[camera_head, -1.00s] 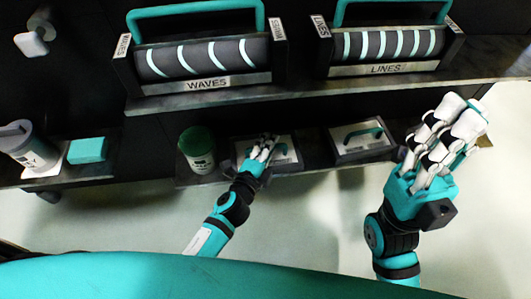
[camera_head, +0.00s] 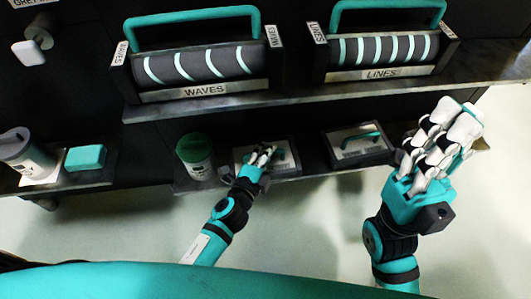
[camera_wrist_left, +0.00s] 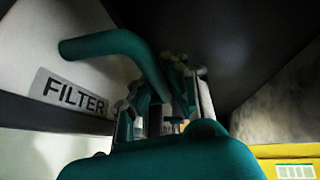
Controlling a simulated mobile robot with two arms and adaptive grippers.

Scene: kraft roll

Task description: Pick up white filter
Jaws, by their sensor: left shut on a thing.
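The white filter (camera_head: 244,154) is a flat panel with a teal handle (camera_head: 281,150), on the lower shelf in the head view. My left gripper (camera_head: 265,153) is over it and hides part of it. In the left wrist view, the filter's white face (camera_wrist_left: 40,45) bears a FILTER label, and the curved teal handle (camera_wrist_left: 110,43) runs to the fingers of my left gripper (camera_wrist_left: 165,110). The left gripper is shut on the handle; the exact contact is dark and partly hidden. My right gripper (camera_head: 455,122) is open and empty at the right.
A teal block (camera_head: 85,157) and a grey container (camera_head: 20,150) are further left. The WAVES roll (camera_head: 198,66) and LINES roll (camera_head: 382,50) overhang above.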

